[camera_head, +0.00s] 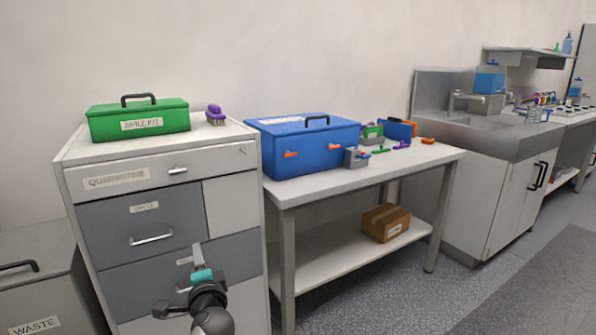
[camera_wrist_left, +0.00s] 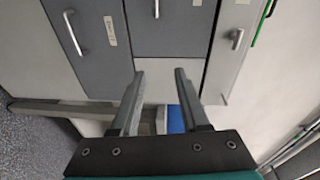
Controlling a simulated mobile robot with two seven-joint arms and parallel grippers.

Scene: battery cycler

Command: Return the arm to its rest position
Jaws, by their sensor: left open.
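My left gripper (camera_head: 199,261) is in front of the grey drawer cabinet (camera_head: 105,182) in the head view. In the left wrist view its two fingers (camera_wrist_left: 160,88) are apart with nothing between them. The cabinet's drawer fronts and handles show beyond the fingertips, and all the drawers that show look shut. Whether the left gripper touches the cabinet front cannot be told, but no handle lies between its fingers. My right gripper is not in either view.
A green box (camera_head: 138,122) and a purple brush (camera_head: 215,115) are on the cabinet top. A blue toolbox (camera_head: 305,150) stands on the table (camera_head: 440,154) to the right, with small parts beside it. A cardboard box (camera_head: 386,222) is on the lower shelf. A waste bin (camera_head: 35,295) stands left.

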